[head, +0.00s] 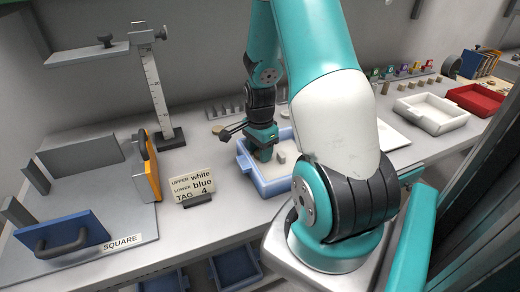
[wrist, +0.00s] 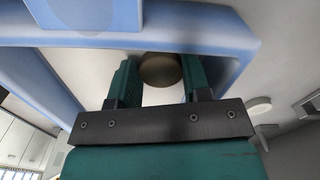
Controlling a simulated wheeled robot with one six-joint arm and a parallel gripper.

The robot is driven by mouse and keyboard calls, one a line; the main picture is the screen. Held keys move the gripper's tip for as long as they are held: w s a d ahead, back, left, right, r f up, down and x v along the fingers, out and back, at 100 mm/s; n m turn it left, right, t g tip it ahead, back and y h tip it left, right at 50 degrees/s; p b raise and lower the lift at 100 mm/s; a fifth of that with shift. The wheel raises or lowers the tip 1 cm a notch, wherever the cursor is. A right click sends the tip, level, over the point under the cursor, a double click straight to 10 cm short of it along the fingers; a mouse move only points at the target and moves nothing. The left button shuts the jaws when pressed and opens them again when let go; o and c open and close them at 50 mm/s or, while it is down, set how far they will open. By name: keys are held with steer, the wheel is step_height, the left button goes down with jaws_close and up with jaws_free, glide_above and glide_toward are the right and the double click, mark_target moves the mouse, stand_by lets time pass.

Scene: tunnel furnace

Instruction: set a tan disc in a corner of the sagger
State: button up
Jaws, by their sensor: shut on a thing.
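The sagger is a blue-walled tray with a pale floor (head: 272,188), on the bench in the middle of the head view. Its blue wall also shows in the wrist view (wrist: 235,42). My gripper (head: 263,156) points down into the sagger's left part. In the wrist view its green fingers are shut on a tan disc (wrist: 160,71), which looks dark brown in shadow. The disc is near a corner of the sagger walls; I cannot tell whether it touches the floor. The head view hides the held disc behind the gripper.
A small pale block (head: 282,157) shows inside the sagger. A label stand (head: 192,187) stands left of it. A tan disc (head: 217,129) lies on the bench behind. A white tray (head: 432,113) and a red tray (head: 474,101) stand at right.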

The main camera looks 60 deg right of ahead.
steer(key=o, duration=1)
step_height(320, 180, up, 17)
steer(key=shift+r+p, duration=0.2)
steer(key=shift+p, duration=0.1)
